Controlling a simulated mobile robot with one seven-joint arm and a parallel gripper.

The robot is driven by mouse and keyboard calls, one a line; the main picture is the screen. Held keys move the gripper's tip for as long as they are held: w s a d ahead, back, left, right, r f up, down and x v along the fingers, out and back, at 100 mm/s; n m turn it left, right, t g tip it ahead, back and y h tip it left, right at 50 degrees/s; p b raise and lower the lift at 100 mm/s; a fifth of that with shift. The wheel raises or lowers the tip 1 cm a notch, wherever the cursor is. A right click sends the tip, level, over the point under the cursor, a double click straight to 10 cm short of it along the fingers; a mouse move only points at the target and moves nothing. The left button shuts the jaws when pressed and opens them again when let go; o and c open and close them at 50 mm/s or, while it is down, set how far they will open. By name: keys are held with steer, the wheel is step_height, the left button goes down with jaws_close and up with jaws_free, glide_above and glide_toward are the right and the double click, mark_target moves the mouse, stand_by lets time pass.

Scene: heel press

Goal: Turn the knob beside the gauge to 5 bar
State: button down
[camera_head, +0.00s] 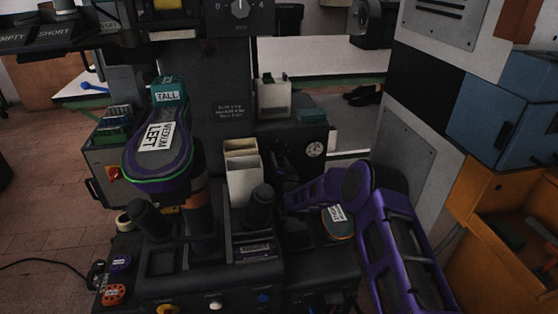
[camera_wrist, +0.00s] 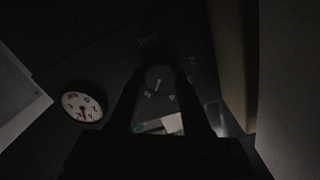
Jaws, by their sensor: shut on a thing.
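In the wrist view, my gripper (camera_wrist: 160,78) is shut on the dark knob (camera_wrist: 158,74), with one finger on each side of it. A short white mark on the knob slants down-left towards a small digit that looks like a 5. Other dial digits, including a 2 and a 4, show faintly around it. The round white gauge (camera_wrist: 82,106) is left of the knob; its reading is too small to tell. The gauge also shows in the head view (camera_head: 314,149) on the dark machine. There, my purple arm reaches in from the lower right, and the knob is not clearly seen.
A shoe form labelled MEDIUM LEFT (camera_head: 158,140) stands on the press. A pale upright bin (camera_head: 242,172) and a white box (camera_head: 272,98) are near the knob's side. Orange bins (camera_head: 500,240) and a blue cabinet (camera_head: 515,110) stand at right.

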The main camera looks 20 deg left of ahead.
steer(key=shift+f, duration=0.1)
steer(key=shift+c, duration=1.8)
jaws_free()
steer(key=shift+s, duration=0.1)
steer(key=p+v, duration=0.2)
steer(key=v, duration=1.5)
steer(key=shift+s, duration=0.1)
